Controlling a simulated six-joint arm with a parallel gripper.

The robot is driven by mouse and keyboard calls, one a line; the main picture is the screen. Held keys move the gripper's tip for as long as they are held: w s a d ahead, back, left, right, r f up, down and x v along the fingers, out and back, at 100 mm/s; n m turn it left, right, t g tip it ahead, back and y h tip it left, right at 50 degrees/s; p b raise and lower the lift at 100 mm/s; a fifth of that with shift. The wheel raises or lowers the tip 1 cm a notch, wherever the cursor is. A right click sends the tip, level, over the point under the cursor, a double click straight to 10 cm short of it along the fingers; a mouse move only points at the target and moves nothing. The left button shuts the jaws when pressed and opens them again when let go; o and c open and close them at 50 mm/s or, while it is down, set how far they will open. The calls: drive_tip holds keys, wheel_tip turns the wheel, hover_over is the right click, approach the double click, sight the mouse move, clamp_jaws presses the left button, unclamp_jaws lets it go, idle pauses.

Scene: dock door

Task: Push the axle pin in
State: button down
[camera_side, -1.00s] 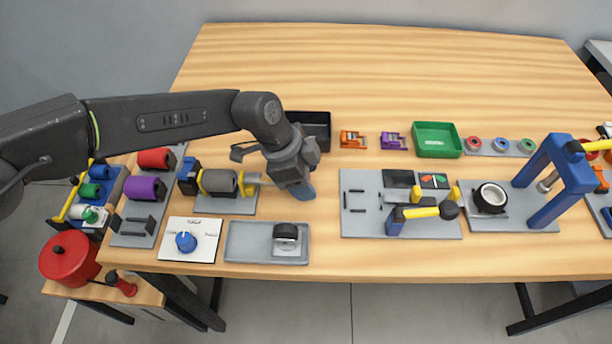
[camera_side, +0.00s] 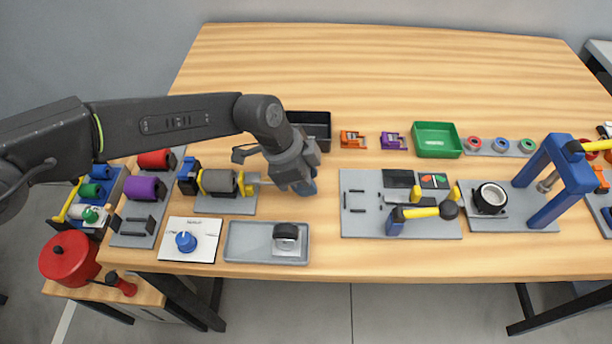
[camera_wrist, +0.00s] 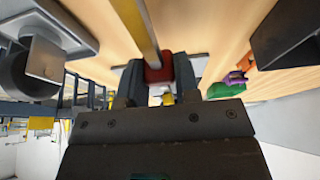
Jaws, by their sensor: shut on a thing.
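The axle pin is a thin yellow rod (camera_side: 253,180) running between the grey roller (camera_side: 218,182) and my gripper (camera_side: 303,187) in the side view. The roller sits beside a blue bracket (camera_side: 188,177) on a grey base plate. In the wrist view the yellow rod (camera_wrist: 142,35) runs from the top edge down to a red end piece (camera_wrist: 158,73). My gripper (camera_wrist: 158,84) is shut on that red end, one finger on each side. The pin's far end and how deep it sits in the roller are hidden.
A grey tray (camera_side: 236,257) with a dark-topped block stands in front of my gripper. A black bin (camera_side: 316,120) is close behind it. Purple (camera_side: 146,188) and red (camera_side: 155,158) rollers stand to the left. A grey plate (camera_side: 360,226) lies right, with clear wood between.

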drive_tip(key=shift+a, duration=2.25)
drive_tip(key=c, duration=0.8)
unclamp_jaws()
drive_tip(key=shift+c, duration=0.2)
drive_tip(key=v, duration=1.4)
drive_tip(key=shift+d, duration=0.1)
